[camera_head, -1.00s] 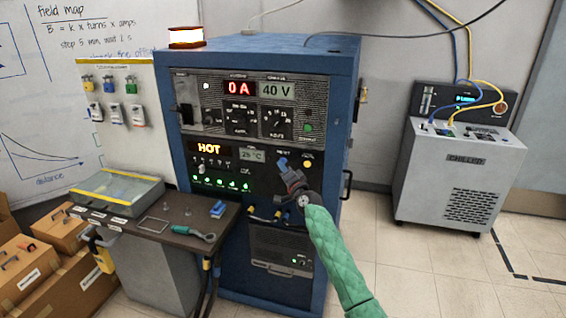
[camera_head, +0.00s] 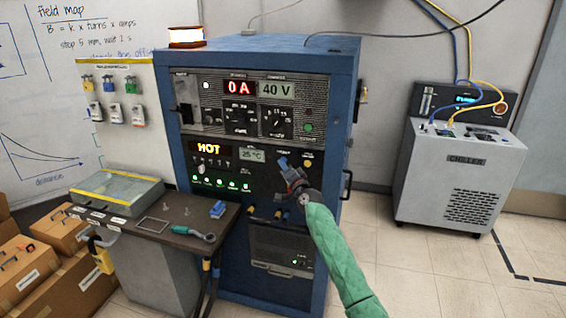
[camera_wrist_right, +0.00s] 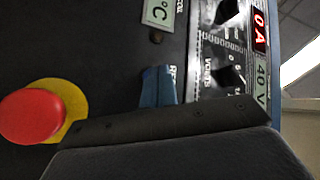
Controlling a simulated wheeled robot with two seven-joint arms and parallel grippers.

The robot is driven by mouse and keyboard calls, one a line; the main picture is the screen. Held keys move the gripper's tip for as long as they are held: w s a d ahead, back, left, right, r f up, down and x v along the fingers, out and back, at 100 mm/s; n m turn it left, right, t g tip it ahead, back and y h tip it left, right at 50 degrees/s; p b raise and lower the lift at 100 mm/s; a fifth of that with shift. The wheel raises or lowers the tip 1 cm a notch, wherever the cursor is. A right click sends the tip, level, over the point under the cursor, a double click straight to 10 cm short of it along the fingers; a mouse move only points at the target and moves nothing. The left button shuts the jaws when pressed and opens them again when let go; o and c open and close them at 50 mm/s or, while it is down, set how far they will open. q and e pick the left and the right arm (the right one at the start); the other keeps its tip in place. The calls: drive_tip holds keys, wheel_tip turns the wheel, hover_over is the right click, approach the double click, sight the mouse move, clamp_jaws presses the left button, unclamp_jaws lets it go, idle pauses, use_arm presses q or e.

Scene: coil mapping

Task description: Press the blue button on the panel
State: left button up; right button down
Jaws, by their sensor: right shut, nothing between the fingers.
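The panel (camera_head: 262,180) is the dark lower face of the blue cabinet, with a lit HOT readout and a 25 °C display. My right gripper (camera_head: 283,163) is at this panel, its blue fingertips shut and empty just below a small label. In the right wrist view the blue fingertips (camera_wrist_right: 158,87) cover the panel beside lettering that starts with "RE". I cannot make out the blue button apart from them; it seems hidden behind them. I cannot tell whether the tips touch it. My left gripper is not in view.
A red mushroom button (camera_wrist_right: 30,115) on a yellow disc lies close to my right gripper. A round yellow lamp (camera_head: 307,163) is right of the fingertips. A side shelf (camera_head: 185,237) holds small tools. A chiller (camera_head: 458,175) stands at the right, with clear floor between.

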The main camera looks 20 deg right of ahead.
drive_tip(key=shift+w+d, duration=0.2)
drive_tip(key=shift+w, duration=0.1)
idle(0.4)
drive_tip(key=shift+s+a, duration=0.1)
drive_tip(key=shift+s, duration=0.05)
idle(0.3)
drive_tip(key=shift+s+a+p, duration=0.3)
drive_tip(key=shift+s+a, duration=0.05)
drive_tip(key=shift+s, duration=0.2)
drive_tip(key=s+a+p, duration=0.2)
drive_tip(key=s+p, duration=0.1)
drive_tip(key=s, duration=0.1)
drive_tip(key=shift+s+a, duration=0.1)
drive_tip(key=shift+a, duration=0.3)
idle(0.8)
